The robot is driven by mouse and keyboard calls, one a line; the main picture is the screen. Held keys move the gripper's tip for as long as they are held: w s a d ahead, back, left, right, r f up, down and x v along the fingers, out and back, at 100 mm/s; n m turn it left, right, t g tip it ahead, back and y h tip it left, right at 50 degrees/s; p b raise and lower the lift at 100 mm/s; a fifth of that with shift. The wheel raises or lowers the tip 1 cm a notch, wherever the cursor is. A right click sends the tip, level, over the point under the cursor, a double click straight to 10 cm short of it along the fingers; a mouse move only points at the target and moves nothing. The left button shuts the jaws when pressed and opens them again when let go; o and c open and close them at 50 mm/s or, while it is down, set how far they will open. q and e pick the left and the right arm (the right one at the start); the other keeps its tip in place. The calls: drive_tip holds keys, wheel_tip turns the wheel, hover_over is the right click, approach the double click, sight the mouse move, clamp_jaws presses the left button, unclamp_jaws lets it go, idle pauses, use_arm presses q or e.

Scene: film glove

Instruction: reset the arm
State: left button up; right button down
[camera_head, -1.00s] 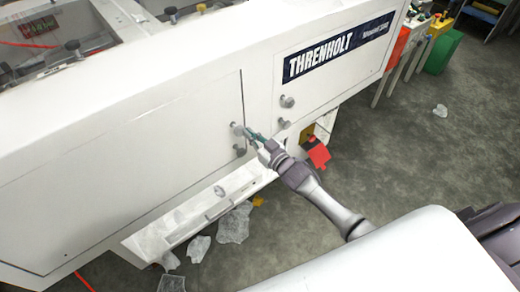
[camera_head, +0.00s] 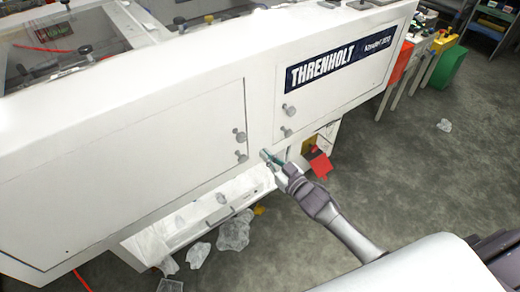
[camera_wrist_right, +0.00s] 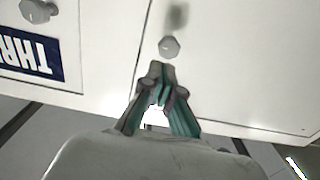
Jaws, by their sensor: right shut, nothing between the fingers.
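My right gripper (camera_head: 267,157) is shut and empty in front of the white machine (camera_head: 130,160), just right of and below the lower knob (camera_head: 241,156) of the left door. It also shows in the right wrist view (camera_wrist_right: 160,75), with its green-lined fingertips together just below a grey knob (camera_wrist_right: 170,47). I cannot tell there whether the tips touch the panel. My right arm (camera_head: 345,235) reaches in from the lower right. My left gripper does not show.
The right panel has a THRENHOLT label (camera_head: 340,58) and two knobs. Under the machine are a white tray (camera_head: 190,222), a red piece (camera_head: 321,165) and clear plastic scraps (camera_head: 233,235). A green bin (camera_head: 447,70) stands at the back right. The grey floor on the right is mostly clear.

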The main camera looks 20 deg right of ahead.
drive_tip(key=v, duration=0.6)
drive_tip(key=s+d+f+m+g+h, duration=0.15)
drive_tip(key=s+f, duration=0.25)
drive_tip(key=f, duration=0.6)
drive_tip(key=s+d+f+g+h, duration=0.1)
drive_tip(key=s+f+g+h, duration=0.15)
drive_tip(key=s+f, duration=0.45)
drive_tip(key=s+d+f+g+h, duration=0.1)
drive_tip(key=s+f+g, duration=0.15)
drive_tip(key=f, duration=0.95)
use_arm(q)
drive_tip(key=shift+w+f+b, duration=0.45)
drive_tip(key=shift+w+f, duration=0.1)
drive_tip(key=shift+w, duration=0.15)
use_arm(e)
drive_tip(key=s+a+f+g, duration=0.1)
drive_tip(key=s+f+g, duration=0.4)
drive_tip(key=s, duration=0.9)
drive_tip(key=s+a+f+g, duration=0.2)
drive_tip(key=s+f+g, duration=0.2)
drive_tip(key=s+f, duration=0.6)
drive_tip(key=s, duration=0.5)
drive_tip(key=shift+s+f+g+h, duration=0.25)
drive_tip(key=shift+f+g+h, duration=0.05)
drive_tip(key=shift+g, duration=0.05)
drive_tip(key=shift+a, duration=0.1)
